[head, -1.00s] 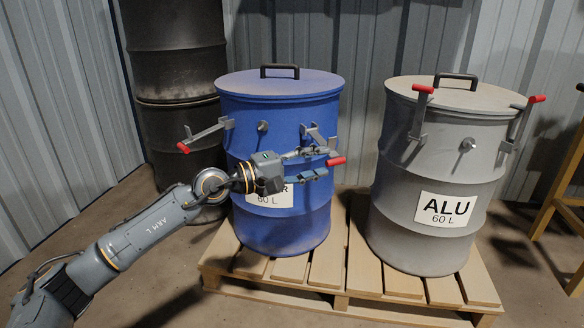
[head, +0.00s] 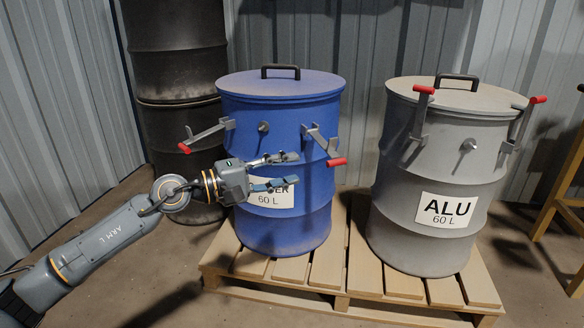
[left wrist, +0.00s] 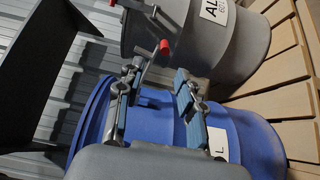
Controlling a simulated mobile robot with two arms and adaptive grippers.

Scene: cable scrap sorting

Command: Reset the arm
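My left arm (head: 110,240) comes in from the lower left. Its gripper (head: 286,171) is open and empty in front of the blue drum (head: 315,225), left of the drum's right red-tipped lever (head: 322,146). That lever points down; the left lever (head: 205,133) also slopes down to its red tip. The gripper partly covers the drum's 60 L label (head: 270,199). In the left wrist view the two fingers (left wrist: 155,100) stand apart with nothing between them, and the blue drum (left wrist: 255,140) is behind them. My right gripper is not in view.
The grey ALU drum (head: 400,215) stands right of the blue drum, its red-tipped levers raised. Both lidded drums stand on a wooden pallet (head: 340,285). Dark stacked drums (head: 175,100) are behind left. A wooden stand (head: 560,180) is at the right edge. Floor at front left is clear.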

